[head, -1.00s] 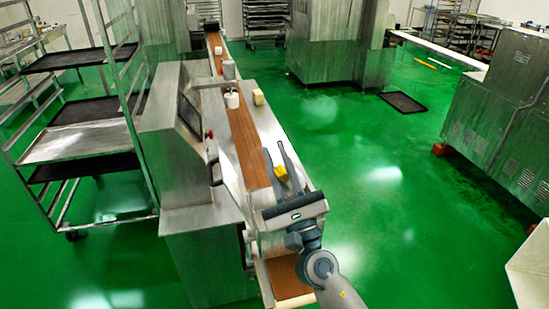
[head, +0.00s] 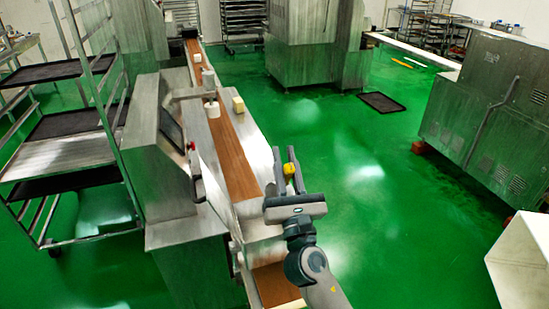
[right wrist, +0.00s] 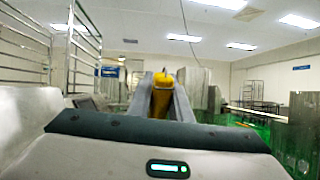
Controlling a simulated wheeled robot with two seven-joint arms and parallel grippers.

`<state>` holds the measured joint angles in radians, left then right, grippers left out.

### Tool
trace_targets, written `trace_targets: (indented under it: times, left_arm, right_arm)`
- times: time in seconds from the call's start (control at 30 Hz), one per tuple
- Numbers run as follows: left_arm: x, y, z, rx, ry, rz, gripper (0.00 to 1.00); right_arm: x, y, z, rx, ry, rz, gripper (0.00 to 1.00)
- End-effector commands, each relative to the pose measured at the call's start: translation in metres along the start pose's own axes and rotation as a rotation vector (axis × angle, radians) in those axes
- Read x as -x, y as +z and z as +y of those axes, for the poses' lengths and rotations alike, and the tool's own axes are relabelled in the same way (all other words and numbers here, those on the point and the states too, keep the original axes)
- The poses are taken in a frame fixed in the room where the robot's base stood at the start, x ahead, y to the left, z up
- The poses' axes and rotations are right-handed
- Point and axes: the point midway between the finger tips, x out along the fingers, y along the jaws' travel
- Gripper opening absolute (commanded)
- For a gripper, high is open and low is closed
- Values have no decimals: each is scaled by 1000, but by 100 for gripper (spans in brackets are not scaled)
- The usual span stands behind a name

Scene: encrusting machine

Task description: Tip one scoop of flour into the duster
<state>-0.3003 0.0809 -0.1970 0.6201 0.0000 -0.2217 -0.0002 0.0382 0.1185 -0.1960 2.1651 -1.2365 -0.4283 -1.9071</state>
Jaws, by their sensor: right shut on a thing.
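My right gripper (head: 284,154) reaches up from the bottom in the head view, at the right edge of the conveyor machine. It is shut on a small yellow thing (head: 290,170), perhaps the scoop. In the right wrist view the yellow thing (right wrist: 162,92) stands between the two fingers. Whether it holds flour cannot be seen. A white round container (head: 211,108) stands on the belt beneath a grey cylinder; I cannot tell whether it is the duster. My left gripper is not in view.
The brown conveyor belt (head: 232,160) runs away from me along the steel machine. A cream block (head: 238,104) sits on its right ledge. A tray rack (head: 75,150) stands left. A white bin (head: 520,262) is at lower right.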

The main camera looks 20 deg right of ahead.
Motion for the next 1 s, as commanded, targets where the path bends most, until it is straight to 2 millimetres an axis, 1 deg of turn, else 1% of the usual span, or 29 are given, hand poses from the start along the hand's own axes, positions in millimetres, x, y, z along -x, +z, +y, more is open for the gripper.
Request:
trace_targets:
  times: [0.03, 0.23, 0.57, 0.6, 1.0]
  left_arm:
    - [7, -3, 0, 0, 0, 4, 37]
    - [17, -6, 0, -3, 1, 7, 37]
    - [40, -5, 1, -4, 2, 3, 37]
    - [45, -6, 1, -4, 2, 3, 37]
    - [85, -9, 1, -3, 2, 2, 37]
  right_arm:
    - [-4, 4, -4, -26, -16, 11, 0]
    - [-8, -3, -22, -146, -83, 65, 0]
    - [-15, -13, -52, -347, -194, 155, 0]
    - [-16, -15, -54, -368, -205, 167, 0]
    - [-15, -34, -78, -568, -317, 255, 0]
